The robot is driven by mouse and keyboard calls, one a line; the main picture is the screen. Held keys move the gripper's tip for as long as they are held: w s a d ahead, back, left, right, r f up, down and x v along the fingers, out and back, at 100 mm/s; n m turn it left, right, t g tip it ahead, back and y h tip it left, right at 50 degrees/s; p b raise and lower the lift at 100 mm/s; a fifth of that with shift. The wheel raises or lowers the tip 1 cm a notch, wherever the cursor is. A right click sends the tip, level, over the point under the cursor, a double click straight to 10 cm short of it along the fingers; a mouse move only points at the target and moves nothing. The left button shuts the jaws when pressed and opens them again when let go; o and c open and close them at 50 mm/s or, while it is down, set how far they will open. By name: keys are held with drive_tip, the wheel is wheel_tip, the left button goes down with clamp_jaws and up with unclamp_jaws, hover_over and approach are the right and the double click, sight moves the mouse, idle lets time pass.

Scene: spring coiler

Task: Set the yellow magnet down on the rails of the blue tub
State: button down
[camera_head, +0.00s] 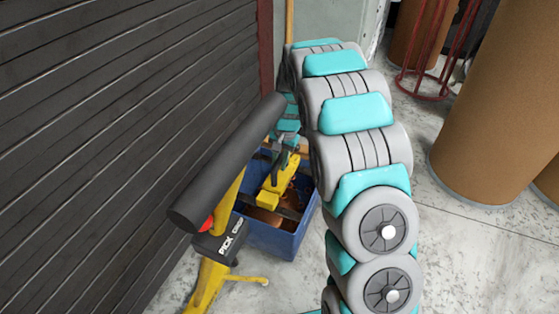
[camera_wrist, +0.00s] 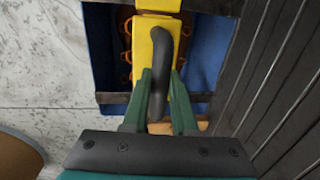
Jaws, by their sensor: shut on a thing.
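The yellow magnet (camera_wrist: 143,68) is a long yellow bar with a dark curved handle (camera_wrist: 186,50). My gripper (camera_wrist: 162,88) is shut on that handle, with a green finger on either side. The blue tub (camera_wrist: 210,55) lies below the magnet, with a dark rail (camera_wrist: 114,98) across its near side and another rail (camera_wrist: 208,5) across its far side. The magnet spans over both rails; I cannot tell whether it touches them. In the head view the magnet (camera_head: 268,198) is over the blue tub (camera_head: 272,240), and my arm partly hides my gripper (camera_head: 283,150).
Copper-coloured pieces (camera_wrist: 126,45) lie inside the tub. A dark slatted wall (camera_head: 110,110) stands close to the tub. A yellow stand (camera_head: 212,275) with a black roller (camera_head: 228,160) stands in front. Large brown drums (camera_head: 500,100) are on the right; grey floor lies open between.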

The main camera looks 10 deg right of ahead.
drive_tip(key=shift+f, duration=0.5)
idle(0.9)
drive_tip(key=c, duration=0.6)
unclamp_jaws()
wheel_tip(320, 180, up, 8)
drive_tip(key=s+r+n+g+p, duration=0.1)
drive_tip(key=s+r+n+p, duration=0.1)
drive_tip(key=s+r, duration=0.6)
drive_tip(key=s+r+n+p, duration=0.1)
drive_tip(key=s+r+p, duration=0.2)
drive_tip(key=s+r, duration=0.55)
drive_tip(key=s+r+n+p, duration=0.1)
drive_tip(key=s, duration=0.8)
drive_tip(key=s+r+n+g+p, duration=0.1)
drive_tip(key=s+p, duration=0.1)
drive_tip(key=s, duration=0.7)
drive_tip(key=s+r+n+h+p, duration=0.1)
drive_tip(key=s+n, duration=0.1)
drive_tip(key=s, duration=0.7)
